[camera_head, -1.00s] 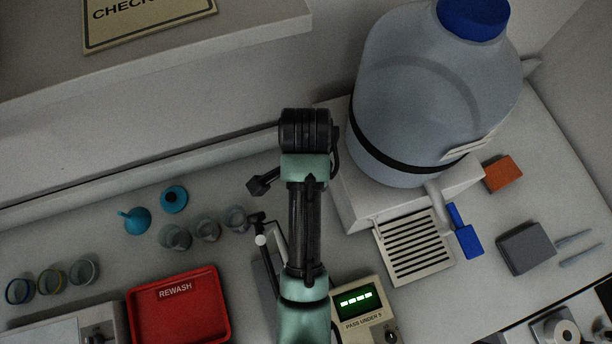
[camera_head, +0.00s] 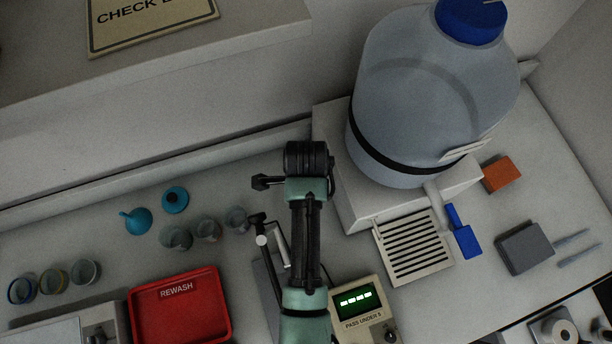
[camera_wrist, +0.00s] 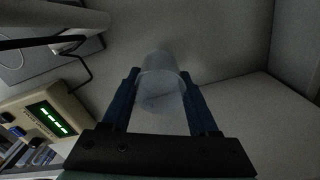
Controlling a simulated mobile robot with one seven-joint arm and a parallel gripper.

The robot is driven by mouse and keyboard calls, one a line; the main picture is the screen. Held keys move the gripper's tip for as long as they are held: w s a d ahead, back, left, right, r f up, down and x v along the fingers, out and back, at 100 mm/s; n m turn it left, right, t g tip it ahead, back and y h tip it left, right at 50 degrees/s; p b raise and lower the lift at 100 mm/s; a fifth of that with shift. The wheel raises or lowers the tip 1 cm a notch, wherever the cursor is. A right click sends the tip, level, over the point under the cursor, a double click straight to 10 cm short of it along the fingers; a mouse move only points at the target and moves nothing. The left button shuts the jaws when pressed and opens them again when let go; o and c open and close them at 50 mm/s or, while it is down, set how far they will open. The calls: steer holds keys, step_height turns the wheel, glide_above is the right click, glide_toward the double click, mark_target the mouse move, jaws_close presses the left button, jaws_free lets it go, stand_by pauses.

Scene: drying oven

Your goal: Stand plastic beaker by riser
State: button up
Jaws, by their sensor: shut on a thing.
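In the wrist view, my gripper (camera_wrist: 159,78) has its two blue fingers on either side of a clear, translucent plastic beaker (camera_wrist: 159,92). The fingers are shut on it. The beaker is above a pale surface; whether its base touches that surface cannot be told. In the head view, my arm hides the gripper and the beaker. A white block that looks like the riser (camera_head: 352,207) stands right of my arm, under the big carboy (camera_head: 400,110). A pale block (camera_wrist: 260,110) fills the right of the wrist view, likely the same riser.
A meter with a lit green display (camera_head: 357,305) stands at the front, near my arm. Left are a red REWASH tray (camera_head: 180,310), several small cups (camera_head: 207,229) and a teal funnel (camera_head: 136,221).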

steer(key=shift+f, duration=1.3)
steer(key=shift+f, duration=0.2)
steer(key=o, duration=1.4)
steer(key=shift+r, duration=0.15)
step_height(320, 180, up, 12)
steer(key=shift+s, duration=0.1)
